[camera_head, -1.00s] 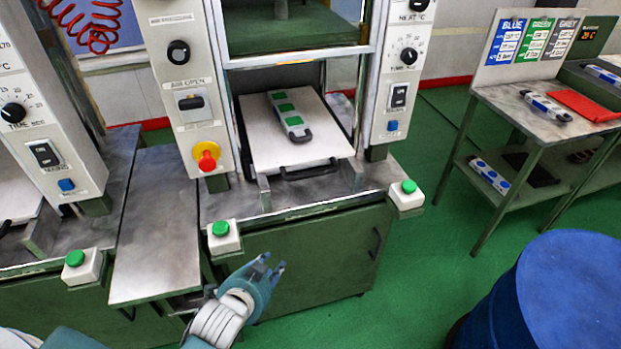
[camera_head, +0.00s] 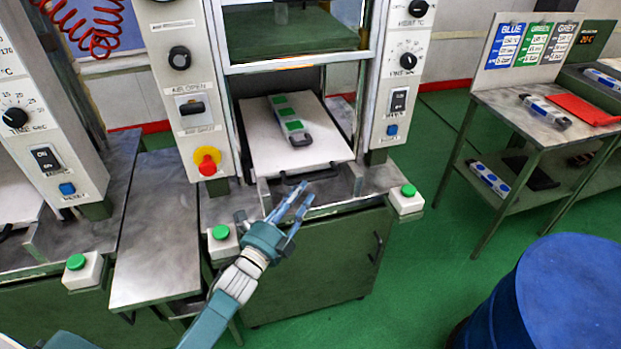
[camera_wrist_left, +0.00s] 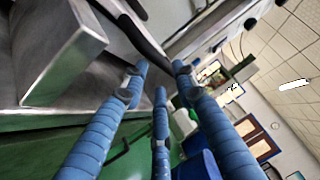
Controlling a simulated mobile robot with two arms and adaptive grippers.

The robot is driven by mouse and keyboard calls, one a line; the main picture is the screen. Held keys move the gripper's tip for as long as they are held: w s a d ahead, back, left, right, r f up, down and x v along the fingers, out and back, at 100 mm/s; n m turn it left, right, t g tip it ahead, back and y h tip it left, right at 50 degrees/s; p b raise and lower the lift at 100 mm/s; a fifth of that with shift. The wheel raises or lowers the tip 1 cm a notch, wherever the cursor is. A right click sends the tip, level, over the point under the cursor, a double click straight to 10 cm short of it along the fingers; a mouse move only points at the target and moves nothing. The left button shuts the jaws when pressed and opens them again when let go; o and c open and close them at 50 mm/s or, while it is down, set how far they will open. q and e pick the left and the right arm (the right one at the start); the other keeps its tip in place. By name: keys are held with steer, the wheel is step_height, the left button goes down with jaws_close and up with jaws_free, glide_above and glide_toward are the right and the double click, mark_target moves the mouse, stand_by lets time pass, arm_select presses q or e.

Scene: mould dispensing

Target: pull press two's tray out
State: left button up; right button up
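Press two's tray (camera_head: 262,150) is a pale plate lying in the opening of the middle press. A dark handle (camera_head: 312,174) runs along its front edge. A grey mould with green patches (camera_head: 290,118) lies on the tray. My left gripper (camera_head: 293,197) is in front of the press, just short of the handle, with its blue fingers spread and nothing between them. In the left wrist view the open fingers (camera_wrist_left: 160,75) point toward the dark handle (camera_wrist_left: 144,38), apart from it as far as I can tell. My right gripper is not in view.
Green buttons on white boxes stand at the front left (camera_head: 223,241) and front right (camera_head: 406,199) of the press; the left one is close to my left gripper. A metal side table (camera_head: 155,250) is at left, a blue drum (camera_head: 570,290) at lower right.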

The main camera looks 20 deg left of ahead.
mark_target(311, 181)
arm_select(q)
steer(key=x, duration=0.6)
jaws_close()
